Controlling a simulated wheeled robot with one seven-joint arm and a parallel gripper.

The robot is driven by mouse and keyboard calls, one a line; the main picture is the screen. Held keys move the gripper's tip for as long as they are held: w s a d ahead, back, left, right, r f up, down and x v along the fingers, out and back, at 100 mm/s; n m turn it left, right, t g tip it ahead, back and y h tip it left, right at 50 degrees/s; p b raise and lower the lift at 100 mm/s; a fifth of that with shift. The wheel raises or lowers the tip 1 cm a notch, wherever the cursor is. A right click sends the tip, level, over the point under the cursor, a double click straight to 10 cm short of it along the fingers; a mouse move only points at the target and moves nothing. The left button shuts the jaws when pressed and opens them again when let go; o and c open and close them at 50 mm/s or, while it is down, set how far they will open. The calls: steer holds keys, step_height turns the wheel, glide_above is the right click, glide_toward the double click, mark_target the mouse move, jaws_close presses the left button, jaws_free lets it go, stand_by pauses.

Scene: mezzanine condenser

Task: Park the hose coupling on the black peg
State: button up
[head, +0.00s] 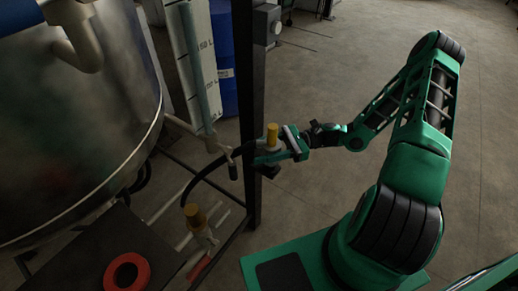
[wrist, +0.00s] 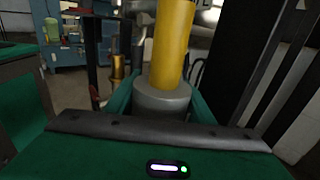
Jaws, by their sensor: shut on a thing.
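My gripper (head: 280,150) is shut on the hose coupling, a yellow cylinder (head: 272,136) with a grey collar, held upright beside the black post. In the wrist view the coupling's yellow body (wrist: 172,45) and grey collar (wrist: 162,100) stand between the green fingers. A black hose (head: 207,172) arcs leftward from near the coupling toward a second yellow-topped fitting (head: 196,216). A short dark stub (head: 233,172) sits under a pale pipe end, left of the post. I cannot tell whether this stub is the black peg. The coupling's lower end is hidden.
A black upright post (head: 244,90) stands close to my gripper. A large metal tank (head: 75,120) fills the left. A red ring (head: 127,272) lies on a dark platform (head: 85,250). A blue drum (head: 222,60) stands behind. Open floor (head: 330,90) lies at the right.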

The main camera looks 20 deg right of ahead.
steer(key=shift+f, duration=1.55)
steer(key=o, duration=1.5)
steer(key=d, duration=1)
steer(key=shift+d, duration=0.4)
steer(key=shift+s, duration=0.15)
